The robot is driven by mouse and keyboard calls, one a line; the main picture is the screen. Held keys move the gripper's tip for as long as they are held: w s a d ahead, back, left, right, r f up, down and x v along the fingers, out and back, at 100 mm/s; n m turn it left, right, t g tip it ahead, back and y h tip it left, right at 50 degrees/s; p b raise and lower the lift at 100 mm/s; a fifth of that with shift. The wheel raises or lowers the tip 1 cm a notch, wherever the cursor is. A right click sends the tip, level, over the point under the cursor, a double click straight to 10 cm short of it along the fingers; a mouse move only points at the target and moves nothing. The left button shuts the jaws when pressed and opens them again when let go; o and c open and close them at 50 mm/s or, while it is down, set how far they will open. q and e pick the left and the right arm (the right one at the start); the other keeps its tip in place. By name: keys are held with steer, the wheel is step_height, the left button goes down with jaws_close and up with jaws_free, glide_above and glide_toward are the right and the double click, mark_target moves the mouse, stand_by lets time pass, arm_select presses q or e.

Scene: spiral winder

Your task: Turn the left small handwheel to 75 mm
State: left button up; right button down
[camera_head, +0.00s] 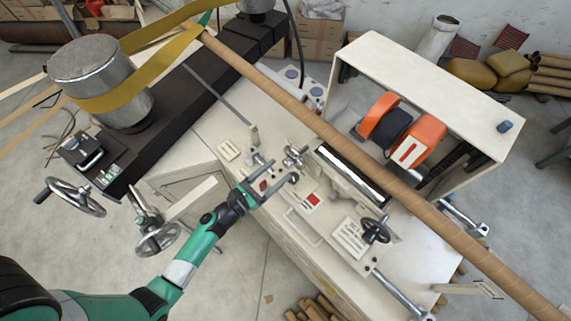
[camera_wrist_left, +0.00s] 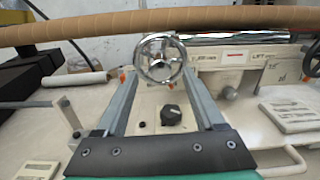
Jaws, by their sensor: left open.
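The left small handwheel is a chrome wheel (camera_head: 294,157) on the front of the cream winder, and it also shows in the left wrist view (camera_wrist_left: 160,58), at top centre with its spokes visible. My left gripper (camera_head: 283,171) is open, with its two long grey fingers pointing at the wheel. In the left wrist view the fingers run up on either side of the wheel's lower part, and nothing is held. I cannot tell whether the fingertips touch the rim. No millimetre scale can be read. My right gripper is not in view.
A long brown cardboard tube (camera_head: 320,125) crosses above the machine. A dark knob (camera_wrist_left: 171,115) sits below the wheel, between my fingers. A black handwheel (camera_head: 375,231) stands to the right. Larger handwheels (camera_head: 157,238) stand at the left. A white handle bar (camera_head: 302,229) projects near my gripper.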

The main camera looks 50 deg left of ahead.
mark_target(285, 165)
arm_select(q)
steer(key=w, duration=0.4)
steer(key=shift+w, duration=0.1)
jaws_close()
